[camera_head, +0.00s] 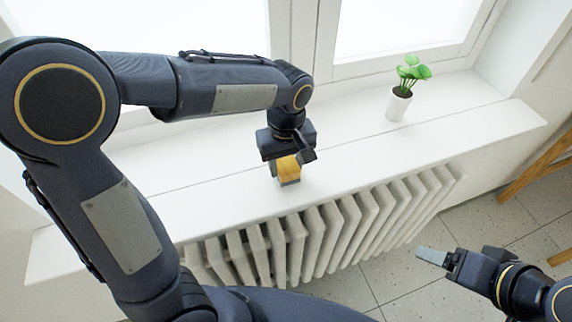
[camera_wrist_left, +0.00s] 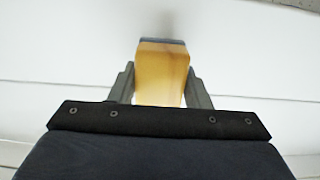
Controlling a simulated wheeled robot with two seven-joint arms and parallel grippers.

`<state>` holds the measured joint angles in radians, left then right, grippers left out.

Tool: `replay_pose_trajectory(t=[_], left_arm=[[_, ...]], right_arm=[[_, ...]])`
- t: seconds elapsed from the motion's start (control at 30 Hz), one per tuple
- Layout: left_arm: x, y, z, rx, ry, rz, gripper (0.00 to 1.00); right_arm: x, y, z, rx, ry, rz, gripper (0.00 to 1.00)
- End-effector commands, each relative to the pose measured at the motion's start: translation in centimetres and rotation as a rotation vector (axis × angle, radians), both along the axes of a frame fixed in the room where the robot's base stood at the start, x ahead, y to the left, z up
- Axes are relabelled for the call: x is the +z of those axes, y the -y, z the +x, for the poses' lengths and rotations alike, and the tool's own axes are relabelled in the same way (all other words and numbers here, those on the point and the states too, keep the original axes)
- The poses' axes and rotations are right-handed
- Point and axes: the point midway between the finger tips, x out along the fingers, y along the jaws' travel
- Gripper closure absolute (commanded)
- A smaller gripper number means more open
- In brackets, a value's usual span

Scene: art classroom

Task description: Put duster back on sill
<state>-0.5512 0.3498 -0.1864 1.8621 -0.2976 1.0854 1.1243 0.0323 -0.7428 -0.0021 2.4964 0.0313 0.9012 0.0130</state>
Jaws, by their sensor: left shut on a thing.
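The duster (camera_head: 288,167) has a yellow-orange wooden body with a grey part at its lower end. My left gripper (camera_head: 291,162) is shut on it, pointing down over the white window sill (camera_head: 215,186). In the left wrist view the duster (camera_wrist_left: 163,72) sits between the two fingers of the left gripper (camera_wrist_left: 161,84), with a dark strip at its far end. The duster is at or just above the sill; I cannot tell whether it touches. My right gripper (camera_head: 432,257) is at the lower right, over the floor, away from the sill; its opening is unclear.
A small white pot with a green plant (camera_head: 398,104) stands on the sill to the right. A white radiator (camera_head: 320,238) is below the sill. Window frames (camera_head: 303,40) rise behind. A wooden leg (camera_head: 535,165) stands at the far right. The sill between duster and plant is clear.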

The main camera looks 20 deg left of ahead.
Motion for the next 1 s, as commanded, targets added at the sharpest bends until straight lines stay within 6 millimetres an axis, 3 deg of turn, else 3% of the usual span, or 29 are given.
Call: replay_pose_trajectory(t=[0.1,0.5,0.53,0.67,1.0], left_arm=[[-1.1,0.0,-0.1,0.0,-0.001,0.001,0.78],[-1.7,0.0,0.0,0.001,0.001,0.0,0.78],[-1.6,0.0,0.0,0.001,0.001,0.0,0.54],[-1.5,0.0,0.0,0.001,0.001,0.0,0.37],[-1.2,0.0,0.0,0.001,0.001,0.0,0.35]], right_arm=[[0.0,0.0,0.0,0.0,0.0,0.0,0.26],[-0.4,0.0,0.0,0.0,0.0,0.0,0.26],[-0.3,0.0,0.0,0.0,0.0,0.0,0.26],[-0.3,0.0,0.0,0.0,0.0,0.0,0.26],[0.0,0.0,0.0,0.0,0.0,0.0,0.26]])
